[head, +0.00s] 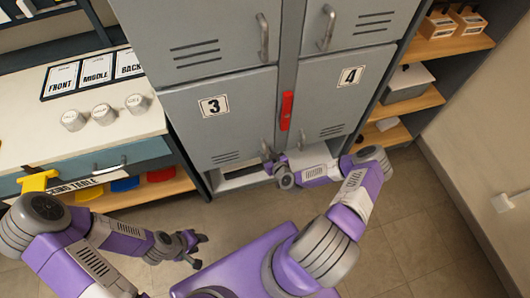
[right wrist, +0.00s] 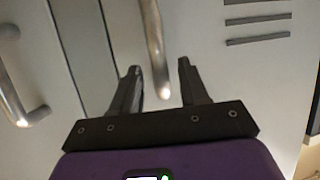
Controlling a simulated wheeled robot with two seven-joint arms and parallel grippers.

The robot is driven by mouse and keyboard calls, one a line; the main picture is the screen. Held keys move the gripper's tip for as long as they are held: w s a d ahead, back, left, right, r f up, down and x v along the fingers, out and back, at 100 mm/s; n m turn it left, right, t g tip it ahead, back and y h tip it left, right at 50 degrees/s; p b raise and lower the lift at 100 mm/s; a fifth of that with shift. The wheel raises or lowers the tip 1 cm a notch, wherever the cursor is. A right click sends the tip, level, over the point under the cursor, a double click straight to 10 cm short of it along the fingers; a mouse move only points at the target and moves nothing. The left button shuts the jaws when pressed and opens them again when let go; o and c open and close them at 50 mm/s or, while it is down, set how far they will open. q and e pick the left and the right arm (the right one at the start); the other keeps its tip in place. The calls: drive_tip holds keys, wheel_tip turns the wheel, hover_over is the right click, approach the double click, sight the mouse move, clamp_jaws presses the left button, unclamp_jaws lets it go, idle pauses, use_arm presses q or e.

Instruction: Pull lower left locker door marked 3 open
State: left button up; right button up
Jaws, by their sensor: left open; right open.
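The lower left locker door marked 3 (head: 222,128) is grey, with vent slots, and looks shut. Its bar handle (head: 266,149) is near its right edge, partly hidden by my right gripper (head: 269,160). In the right wrist view my right gripper (right wrist: 161,82) is open. A metal bar handle (right wrist: 153,40), seemingly that of door 3, shows between its fingers, with its end near the fingertips; I cannot tell whether they touch. My left gripper (head: 195,244) is open and empty over the floor, left of my base.
Door 4 (head: 345,95) is to the right, past a red piece (head: 286,111) on the divider. Another handle (right wrist: 30,112) shows left in the wrist view. A table (head: 40,130) stands left, shelves (head: 410,100) right. The floor (head: 425,225) is clear at right.

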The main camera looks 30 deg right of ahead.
drive_tip(key=shift+x, duration=0.95)
drive_tip(key=shift+c, duration=0.3)
clamp_jaws()
